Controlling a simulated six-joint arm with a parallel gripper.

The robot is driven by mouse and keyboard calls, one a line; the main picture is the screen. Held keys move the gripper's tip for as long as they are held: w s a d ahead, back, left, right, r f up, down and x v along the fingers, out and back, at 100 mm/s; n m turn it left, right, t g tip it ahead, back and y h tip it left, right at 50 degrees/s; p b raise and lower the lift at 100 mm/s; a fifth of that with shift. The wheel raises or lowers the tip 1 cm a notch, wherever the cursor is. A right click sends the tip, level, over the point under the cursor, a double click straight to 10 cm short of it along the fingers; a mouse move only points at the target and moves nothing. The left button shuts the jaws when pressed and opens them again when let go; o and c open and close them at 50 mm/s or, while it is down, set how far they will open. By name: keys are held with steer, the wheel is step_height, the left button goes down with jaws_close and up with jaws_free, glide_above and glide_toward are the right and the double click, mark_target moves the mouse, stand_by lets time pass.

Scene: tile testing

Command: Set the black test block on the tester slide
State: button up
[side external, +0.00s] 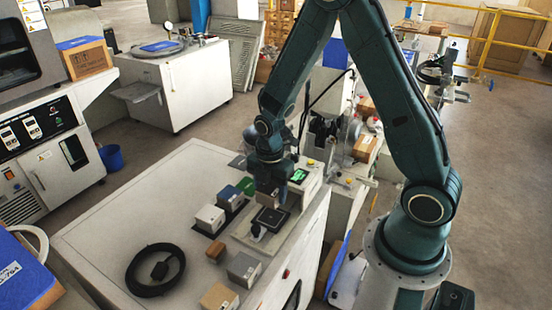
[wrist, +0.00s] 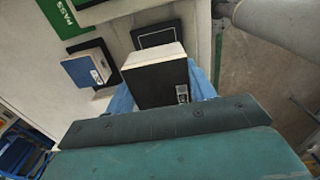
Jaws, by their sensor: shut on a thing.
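The black test block (wrist: 158,84) has a black face with a small printed label and a pale edge. My gripper (wrist: 161,92) is shut on it, with blue fingers at its two sides in the wrist view. In the side view my gripper (side external: 268,195) points down over the tester slide (side external: 245,236), close above its black pad (side external: 270,218). The wrist view shows a black square pad (wrist: 155,34) just beyond the block, partly covered by it. The held block is mostly hidden by my gripper in the side view, and I cannot tell its exact gap to the slide.
A blue block (wrist: 88,69) sits left of the held block, near the green PASS mat (wrist: 62,14). White (side external: 210,218), brown (side external: 215,250), grey (side external: 244,267) and tan (side external: 219,297) blocks stand on the bench. A black cable coil (side external: 137,278) lies left; bench around it is clear.

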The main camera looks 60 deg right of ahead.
mark_target(271, 217)
steer(key=shift+f, duration=0.25)
steer(key=shift+f, duration=2.95)
steer(key=shift+f, duration=0.3)
steer(key=o, duration=1.7)
steer(key=shift+r, duration=0.15)
steer(key=shift+r, duration=2.85)
steer(key=shift+r, duration=0.15)
